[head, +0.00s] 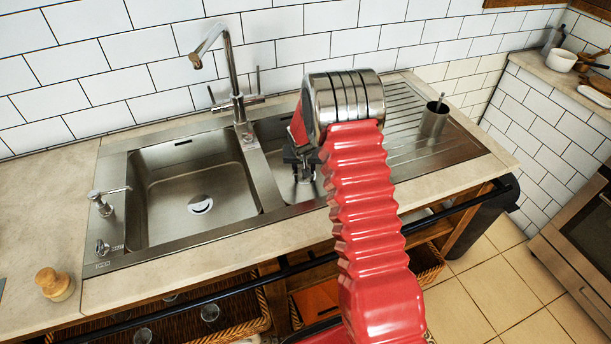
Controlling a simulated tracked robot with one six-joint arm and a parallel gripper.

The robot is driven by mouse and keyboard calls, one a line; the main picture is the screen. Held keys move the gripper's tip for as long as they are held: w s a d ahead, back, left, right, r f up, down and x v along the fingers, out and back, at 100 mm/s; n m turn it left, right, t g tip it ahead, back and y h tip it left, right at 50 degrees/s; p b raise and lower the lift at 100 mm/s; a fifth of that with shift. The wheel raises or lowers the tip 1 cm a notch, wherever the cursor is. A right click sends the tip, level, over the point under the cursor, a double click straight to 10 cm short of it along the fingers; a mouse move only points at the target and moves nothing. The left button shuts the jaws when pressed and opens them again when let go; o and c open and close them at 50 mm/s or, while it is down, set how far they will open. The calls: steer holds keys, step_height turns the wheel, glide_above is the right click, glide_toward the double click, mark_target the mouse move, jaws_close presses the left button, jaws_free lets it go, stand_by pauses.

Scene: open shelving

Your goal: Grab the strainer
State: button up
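A double steel sink is set in the counter. A round metal drain strainer (201,204) sits in the floor of the large left basin (160,225). My gripper (304,172) is a small black shape over the smaller right basin (266,128), to the right of the left basin's strainer and apart from it. Its two fingers point down and seem spread, with a gap between them. Something pale on the right basin's floor shows around the fingers, too small to identify. My red arm hides part of that basin. No hand-held strainer can be made out.
A tall tap (233,85) rises behind the sink between the basins. A soap dispenser (103,202) and a wooden-topped brush (54,284) are at the left. A black rail (290,271) runs along the front.

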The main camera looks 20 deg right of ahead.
steer(key=shift+f, duration=0.15)
stand_by(0.4)
jaws_close()
